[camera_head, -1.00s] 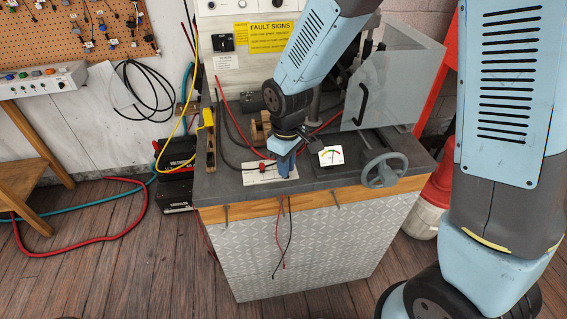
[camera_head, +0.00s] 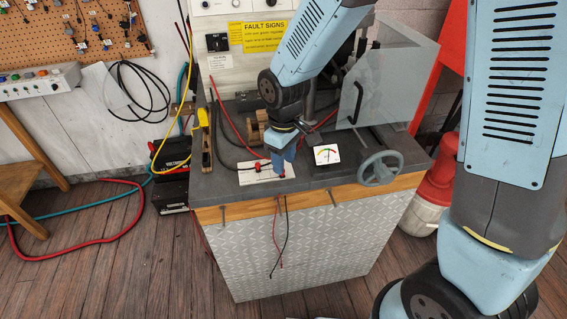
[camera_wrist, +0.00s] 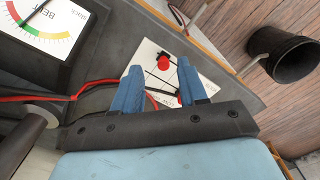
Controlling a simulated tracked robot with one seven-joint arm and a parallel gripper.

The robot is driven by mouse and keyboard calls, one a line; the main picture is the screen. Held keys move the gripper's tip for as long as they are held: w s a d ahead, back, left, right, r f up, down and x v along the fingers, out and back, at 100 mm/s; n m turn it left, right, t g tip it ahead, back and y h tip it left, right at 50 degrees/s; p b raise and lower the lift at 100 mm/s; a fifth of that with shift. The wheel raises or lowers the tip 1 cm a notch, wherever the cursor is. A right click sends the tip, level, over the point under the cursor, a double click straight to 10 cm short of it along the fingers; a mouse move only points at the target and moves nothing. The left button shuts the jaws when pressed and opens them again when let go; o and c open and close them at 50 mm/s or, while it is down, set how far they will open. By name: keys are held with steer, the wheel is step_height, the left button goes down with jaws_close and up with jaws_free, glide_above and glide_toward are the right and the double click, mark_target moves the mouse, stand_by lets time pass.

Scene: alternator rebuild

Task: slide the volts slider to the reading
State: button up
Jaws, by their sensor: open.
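A white slider card (camera_head: 250,177) with thin black tracks lies on the bench top. It also shows in the wrist view (camera_wrist: 150,52). One red knob (camera_wrist: 164,62) appears between the two blue fingertips in the wrist view, with a second red knob (camera_wrist: 181,98) closer to the right finger. The card's print is too small or turned to read, so I cannot tell which knob is volts. My gripper (camera_head: 279,168) is open over the right part of the card. Contact with a knob cannot be made out.
A gauge (camera_head: 326,154) with a coloured scale stands right of the card; the wrist view (camera_wrist: 45,25) shows "BELT" on it. A grey handwheel (camera_head: 380,168) and clear guard (camera_head: 385,85) are further right. Red and black leads hang over the front edge. A wooden block (camera_head: 257,127) stands behind.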

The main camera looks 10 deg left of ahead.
step_height(320, 180, up, 12)
stand_by(0.4)
steer(key=s+d+r+m+t, duration=0.1)
steer(key=d+r+m, duration=0.3)
steer(key=d, duration=0.5)
steer(key=d+r+m+t, duration=0.2)
steer(key=d+r, duration=0.4)
steer(key=d, duration=0.2)
steer(key=s+d+r+m+t, duration=0.2)
steer(key=s+d+m, duration=0.4)
steer(key=s+d, duration=0.3)
steer(key=d+r, duration=0.1)
steer(key=d, duration=0.2)
steer(key=shift+s+d+r+m+t, duration=0.25)
steer(key=shift+d+m+t, duration=0.05)
steer(key=shift+d, duration=0.05)
